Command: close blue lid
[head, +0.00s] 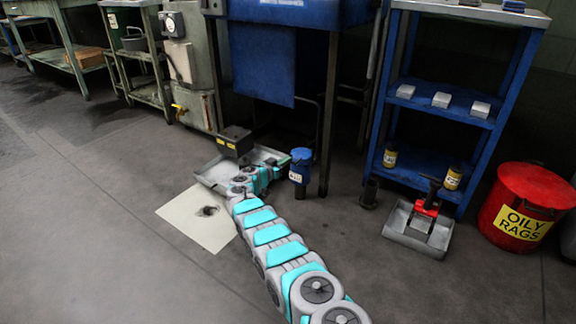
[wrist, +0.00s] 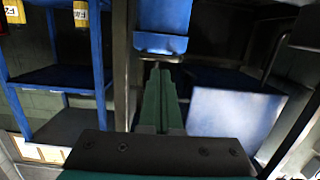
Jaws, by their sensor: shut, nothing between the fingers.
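A flat blue panel (head: 262,65), which looks like the blue lid, hangs down from the front of the blue machine (head: 290,12). In the wrist view, which appears upside down, a pale blue panel (wrist: 235,120) to the right looks like the same one. My gripper (head: 285,160) is low over the floor, below the panel and apart from it, beside a blue-topped canister (head: 301,166). In the wrist view the green fingers (wrist: 157,72) are together and empty, pointing toward a blue shape (wrist: 163,22), probably that canister. Any hinge is not clear.
A metal tray (head: 212,175) and a dark box (head: 235,141) are close to my gripper. Machine legs (head: 328,115) and a blue shelf (head: 425,160) stand to the right. A red bin (head: 522,205) is farther right. The floor at front left is clear.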

